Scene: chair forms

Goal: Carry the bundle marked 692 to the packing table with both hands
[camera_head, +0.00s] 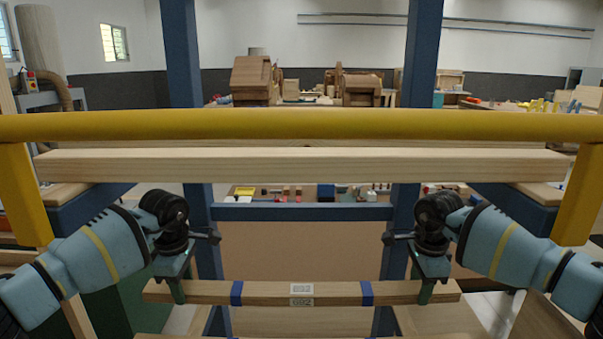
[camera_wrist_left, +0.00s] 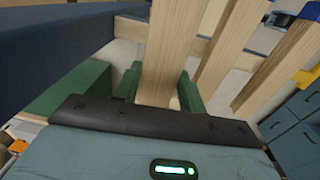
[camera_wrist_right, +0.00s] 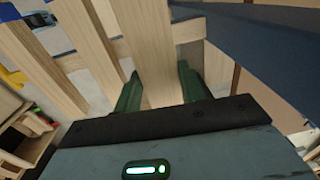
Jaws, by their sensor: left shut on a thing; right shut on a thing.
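The bundle (camera_head: 330,294) is a pale wooden piece with two blue bands and a white label; the number on it looks like 692 but is small. It lies level across the front of the head view. My left gripper (camera_head: 177,290) is shut on its left end, and my right gripper (camera_head: 426,291) is shut on its right end. In the left wrist view wood (camera_wrist_left: 160,65) sits between the green fingers; in the right wrist view wood (camera_wrist_right: 155,60) does too. I cannot tell which table is the packing table.
A yellow rail (camera_head: 300,125) crosses the view above my arms, with a long pale beam (camera_head: 300,165) behind it. Blue rack posts (camera_head: 185,60) (camera_head: 420,50) and a blue crossbar (camera_head: 300,212) stand close beyond the bundle. Benches with wooden chair parts (camera_head: 252,80) stand at the back.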

